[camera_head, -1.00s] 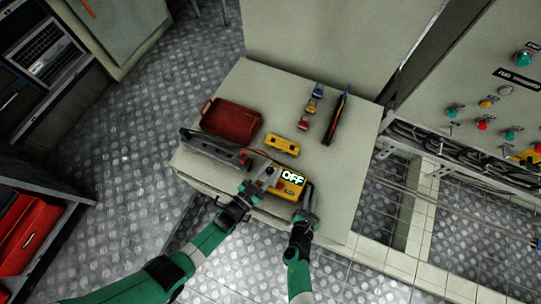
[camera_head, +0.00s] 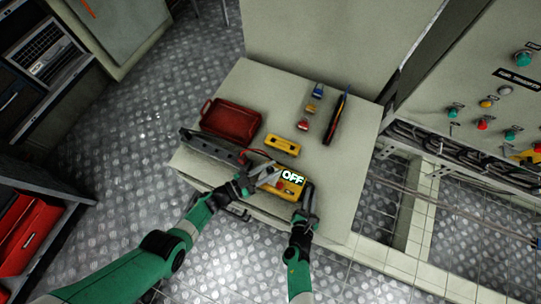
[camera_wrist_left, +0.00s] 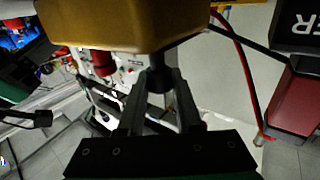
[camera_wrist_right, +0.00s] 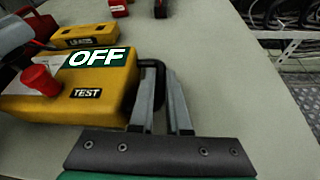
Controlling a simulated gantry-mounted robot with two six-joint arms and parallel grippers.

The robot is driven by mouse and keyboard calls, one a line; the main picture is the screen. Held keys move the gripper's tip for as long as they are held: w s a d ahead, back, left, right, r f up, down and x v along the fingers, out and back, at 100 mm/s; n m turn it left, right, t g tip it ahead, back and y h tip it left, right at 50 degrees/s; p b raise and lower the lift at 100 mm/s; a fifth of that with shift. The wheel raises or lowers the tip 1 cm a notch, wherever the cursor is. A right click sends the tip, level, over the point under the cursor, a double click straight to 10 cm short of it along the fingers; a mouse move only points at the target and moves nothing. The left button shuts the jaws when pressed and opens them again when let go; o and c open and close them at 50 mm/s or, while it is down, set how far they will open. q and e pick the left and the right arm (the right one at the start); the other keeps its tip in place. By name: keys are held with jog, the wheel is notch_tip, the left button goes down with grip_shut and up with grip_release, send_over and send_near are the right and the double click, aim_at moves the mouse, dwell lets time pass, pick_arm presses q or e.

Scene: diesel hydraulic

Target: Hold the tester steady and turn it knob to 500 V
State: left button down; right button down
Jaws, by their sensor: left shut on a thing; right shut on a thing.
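The yellow tester (camera_head: 287,192) lies near the front edge of the bench top, its display (camera_wrist_right: 97,58) reading OFF. Its red button (camera_wrist_right: 40,80) and TEST label show in the right wrist view. My right gripper (camera_wrist_right: 160,78) is shut on the black handle (camera_wrist_right: 150,64) at the tester's right end. My left gripper (camera_head: 270,175) is at the tester's left end. In the left wrist view its fingers (camera_wrist_left: 158,80) are shut on a dark round knob (camera_wrist_left: 157,58) against the yellow body (camera_wrist_left: 130,22). The knob's pointer and scale cannot be made out.
A red tray (camera_head: 231,121), a long dark case (camera_head: 212,146) and a smaller yellow device (camera_head: 283,145) lie behind the tester. Small coloured items (camera_head: 312,107) and a dark tool (camera_head: 335,120) lie further back. The bench's right side is clear.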

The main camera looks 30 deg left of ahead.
pick_arm(q)
jog(key=shift+r+h, duration=0.1)
jog(key=shift+h, duration=0.2)
jog(key=c, duration=0.6)
grip_release()
jog(key=shift+s, duration=0.15)
jog(key=v, duration=1.1)
jog(key=shift+s+a, duration=0.25)
jog(key=shift+s, duration=0.05)
